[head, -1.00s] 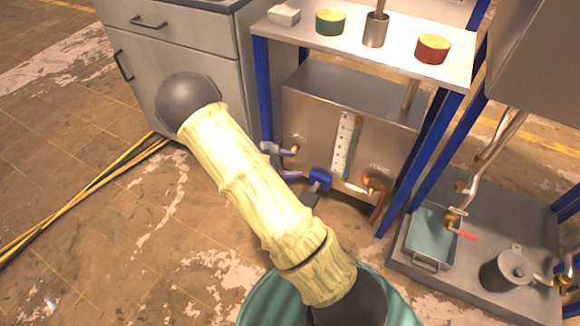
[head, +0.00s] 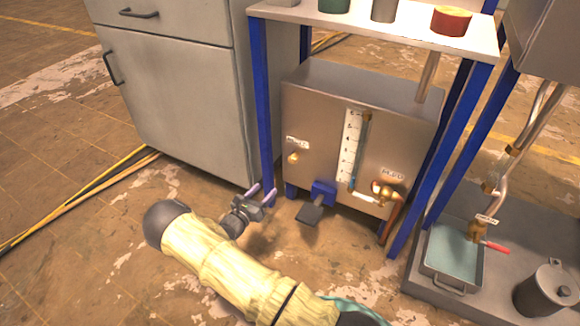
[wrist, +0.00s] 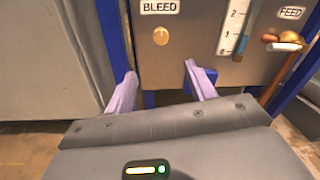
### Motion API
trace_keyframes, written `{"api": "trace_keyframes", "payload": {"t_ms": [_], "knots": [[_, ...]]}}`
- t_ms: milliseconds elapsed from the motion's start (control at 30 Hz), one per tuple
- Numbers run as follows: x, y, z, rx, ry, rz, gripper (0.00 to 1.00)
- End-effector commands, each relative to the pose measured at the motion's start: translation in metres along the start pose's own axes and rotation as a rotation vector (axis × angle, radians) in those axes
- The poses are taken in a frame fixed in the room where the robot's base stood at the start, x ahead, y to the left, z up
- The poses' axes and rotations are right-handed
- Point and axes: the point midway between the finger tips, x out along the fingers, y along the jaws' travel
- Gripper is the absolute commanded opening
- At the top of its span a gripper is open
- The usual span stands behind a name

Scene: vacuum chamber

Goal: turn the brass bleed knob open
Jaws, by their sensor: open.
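The brass bleed knob (head: 293,157) is a small round knob on the left of the metal tank's (head: 318,118) front face, under a white label. In the wrist view the knob (wrist: 160,36) sits below the BLEED label, ahead of my gripper and between the lines of its fingers. My gripper (head: 262,191) is open and empty, low in front of the tank's left side, below and left of the knob and apart from it. In the wrist view its two purple fingers (wrist: 160,78) are spread. The knob is in full view.
A blue-framed table (head: 400,25) stands over the tank; its front left leg (head: 261,110) is close to my gripper. A grey cabinet (head: 175,80) is at left. Brass feed fittings (head: 383,190) are at the tank's right.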

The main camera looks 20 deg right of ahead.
Motion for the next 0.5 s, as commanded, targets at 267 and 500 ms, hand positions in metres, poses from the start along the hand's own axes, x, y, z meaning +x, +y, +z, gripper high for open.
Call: {"api": "trace_keyframes", "payload": {"t_ms": [267, 500], "knots": [[0.006, -0.001, -0.001, 0.002, 0.003, -0.004, 0.55], [0.038, -0.001, -0.004, 0.003, 0.004, -0.005, 0.55]]}}
